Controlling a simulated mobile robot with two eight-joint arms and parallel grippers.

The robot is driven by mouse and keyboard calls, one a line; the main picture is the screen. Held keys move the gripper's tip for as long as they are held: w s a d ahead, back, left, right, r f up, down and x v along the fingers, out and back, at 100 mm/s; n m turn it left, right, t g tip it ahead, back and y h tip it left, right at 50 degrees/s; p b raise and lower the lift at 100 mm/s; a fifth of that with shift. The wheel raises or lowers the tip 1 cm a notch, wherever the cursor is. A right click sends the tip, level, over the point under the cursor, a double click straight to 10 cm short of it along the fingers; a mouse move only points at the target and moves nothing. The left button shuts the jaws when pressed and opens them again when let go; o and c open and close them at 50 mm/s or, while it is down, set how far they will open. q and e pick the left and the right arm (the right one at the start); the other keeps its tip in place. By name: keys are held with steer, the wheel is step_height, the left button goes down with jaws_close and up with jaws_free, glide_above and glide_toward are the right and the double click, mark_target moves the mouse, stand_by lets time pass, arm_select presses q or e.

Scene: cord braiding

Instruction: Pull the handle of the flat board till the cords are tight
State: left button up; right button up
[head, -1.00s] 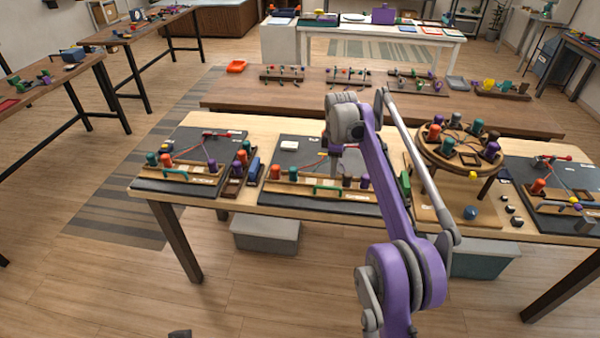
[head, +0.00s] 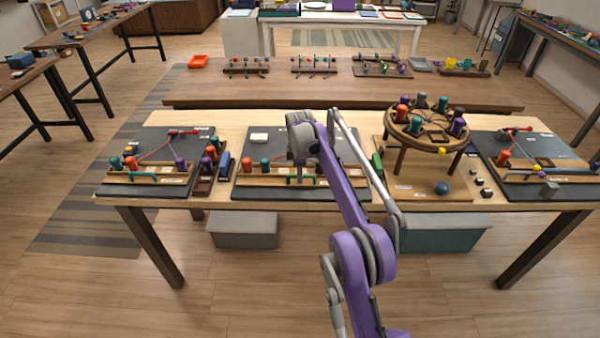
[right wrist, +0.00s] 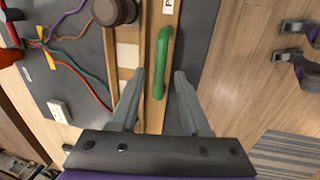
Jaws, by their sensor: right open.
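The flat board with the green handle is the dark middle board (head: 250,182) on the front table. Its green handle (head: 302,180) sits on the wooden strip along the near edge. In the right wrist view the handle (right wrist: 162,62) lies between the open fingers of my right gripper (right wrist: 157,76), which holds nothing. Red, teal and purple cords (right wrist: 75,65) run over the dark surface, some of them curved. In the head view my right gripper (head: 299,177) is over the board's near edge, and my arm hides part of the board. My left gripper is not seen in the head view.
A similar board (head: 115,188) with a teal handle stands at the left, and another (head: 525,178) at the right. A round peg stand (head: 427,128) is right of the middle board. Grey bins (head: 243,232) are under the table. The floor in front is clear.

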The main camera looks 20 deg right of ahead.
jaws_close()
stand_by(1.5)
